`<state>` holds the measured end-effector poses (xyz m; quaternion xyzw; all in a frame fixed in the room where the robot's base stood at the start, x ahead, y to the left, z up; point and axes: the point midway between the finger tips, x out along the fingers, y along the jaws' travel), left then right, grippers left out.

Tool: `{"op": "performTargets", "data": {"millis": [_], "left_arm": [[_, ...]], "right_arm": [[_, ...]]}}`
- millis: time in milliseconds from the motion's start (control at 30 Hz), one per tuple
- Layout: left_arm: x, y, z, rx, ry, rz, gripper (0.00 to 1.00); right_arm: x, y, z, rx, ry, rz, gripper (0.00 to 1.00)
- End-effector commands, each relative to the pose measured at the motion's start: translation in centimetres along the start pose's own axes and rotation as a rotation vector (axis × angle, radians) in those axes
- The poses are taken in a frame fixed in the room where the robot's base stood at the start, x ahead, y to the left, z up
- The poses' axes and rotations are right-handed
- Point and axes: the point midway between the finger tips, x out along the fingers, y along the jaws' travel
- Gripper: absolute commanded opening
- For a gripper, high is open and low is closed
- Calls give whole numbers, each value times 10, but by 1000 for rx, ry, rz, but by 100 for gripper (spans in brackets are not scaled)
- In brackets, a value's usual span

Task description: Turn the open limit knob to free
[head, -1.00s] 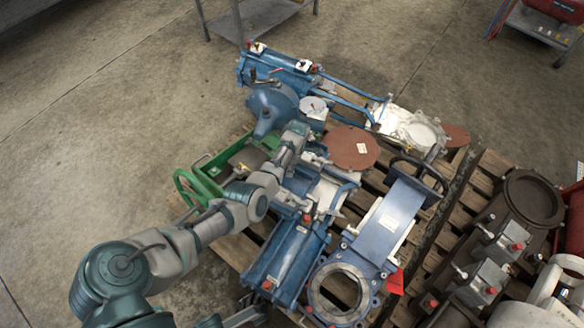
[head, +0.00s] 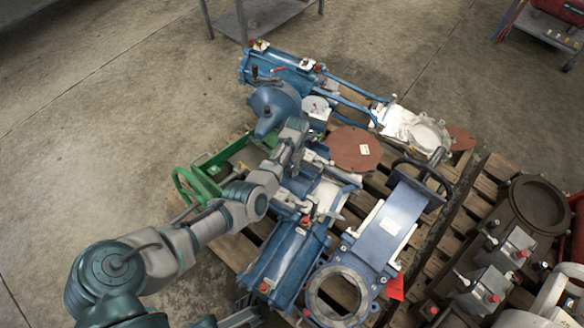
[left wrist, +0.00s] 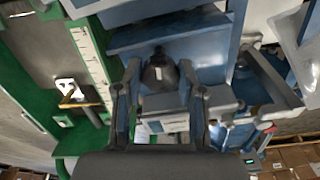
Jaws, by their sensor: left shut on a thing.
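The open limit knob looks to be the small dark knob with a pale mark (left wrist: 158,74), seen in the left wrist view in front of a blue housing. My left gripper (left wrist: 160,92) has one finger on each side of it and is shut on it. In the head view my left gripper (head: 314,158) reaches in among the blue valve actuators on the pallet. The arm and fingers hide the knob there, and no lettering can be read. My right gripper is not in view.
A green frame with a handwheel (head: 186,186) stands left of the arm. A blue domed actuator (head: 275,106), a brown round flange (head: 354,149) and a blue gate valve (head: 385,228) crowd the wooden pallet. The concrete floor (head: 110,130) at left is clear.

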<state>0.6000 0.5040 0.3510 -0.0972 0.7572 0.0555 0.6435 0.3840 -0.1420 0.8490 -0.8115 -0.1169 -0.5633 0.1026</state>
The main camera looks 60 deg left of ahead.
Motion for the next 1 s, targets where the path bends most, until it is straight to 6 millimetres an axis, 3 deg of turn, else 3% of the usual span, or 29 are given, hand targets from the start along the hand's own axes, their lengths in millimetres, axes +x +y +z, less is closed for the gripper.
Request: {"op": "performTargets", "data": {"millis": [733,767,833,1000], "left_arm": [[-6,1,4,-91,-20,-6,4],[-6,1,4,-91,-20,-6,44],[-6,1,4,-91,-19,-6,61],[-4,1,2,-90,-12,-6,63]], "right_arm": [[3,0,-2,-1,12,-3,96],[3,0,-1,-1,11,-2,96],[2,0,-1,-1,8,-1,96],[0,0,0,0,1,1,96]]}}
